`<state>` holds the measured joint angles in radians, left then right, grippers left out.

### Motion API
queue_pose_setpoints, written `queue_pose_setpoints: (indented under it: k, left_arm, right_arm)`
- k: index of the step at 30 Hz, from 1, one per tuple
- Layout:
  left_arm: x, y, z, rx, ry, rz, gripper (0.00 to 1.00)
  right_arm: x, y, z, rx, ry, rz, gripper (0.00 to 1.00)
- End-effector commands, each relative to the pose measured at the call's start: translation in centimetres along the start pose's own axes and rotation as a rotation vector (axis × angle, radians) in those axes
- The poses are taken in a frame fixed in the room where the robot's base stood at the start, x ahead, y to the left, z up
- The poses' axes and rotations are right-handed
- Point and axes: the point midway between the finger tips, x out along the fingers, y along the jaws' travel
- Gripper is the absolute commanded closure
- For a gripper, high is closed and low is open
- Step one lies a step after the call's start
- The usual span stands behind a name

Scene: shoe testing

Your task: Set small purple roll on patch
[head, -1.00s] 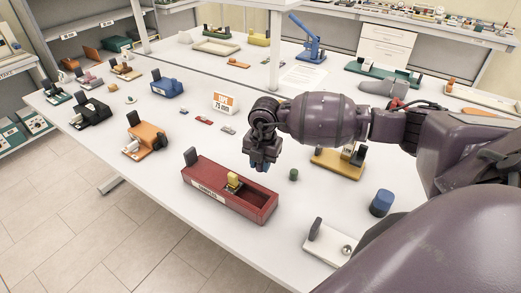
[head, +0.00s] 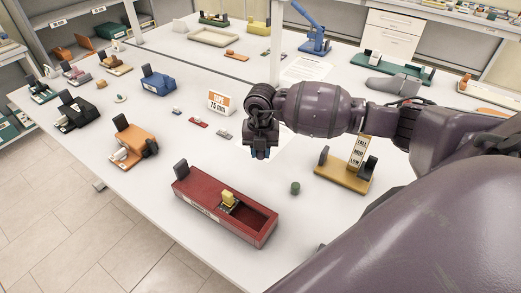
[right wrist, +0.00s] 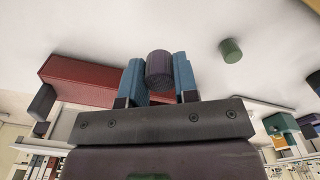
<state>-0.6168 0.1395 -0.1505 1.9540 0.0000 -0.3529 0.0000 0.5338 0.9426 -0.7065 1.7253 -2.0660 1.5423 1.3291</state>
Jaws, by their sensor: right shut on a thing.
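My right gripper (head: 261,154) hangs over the white table, behind the red tray. In the right wrist view, its blue fingers (right wrist: 159,80) are shut on the small purple roll (right wrist: 160,66), a short dark-purple cylinder held between the tips. In the head view the roll is barely visible under the gripper. A faint, brighter white patch (head: 281,146) shows on the table beside and behind the gripper; the gripper covers part of it. I cannot tell the height of the roll above it. My left gripper is not in view.
A red tray (head: 250,233) with a yellow-topped part stands in front. A small green roll (head: 295,188) stands on the table right of the gripper; a mustard stand (head: 342,176) is farther right. An orange-white sign (head: 221,103) and small blocks lie to the left.

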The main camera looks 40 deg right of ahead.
Motion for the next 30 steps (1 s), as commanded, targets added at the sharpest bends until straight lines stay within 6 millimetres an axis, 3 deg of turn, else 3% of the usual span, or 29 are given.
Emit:
queue_pose_setpoints:
  k: [14,30]
  left_arm:
    - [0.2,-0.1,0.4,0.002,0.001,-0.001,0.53]
    - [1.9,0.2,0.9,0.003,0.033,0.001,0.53]
  right_arm:
    - [0.3,0.0,0.0,0.001,0.001,-0.002,0.94]
    - [4.2,0.0,0.1,0.003,0.000,-0.002,0.94]
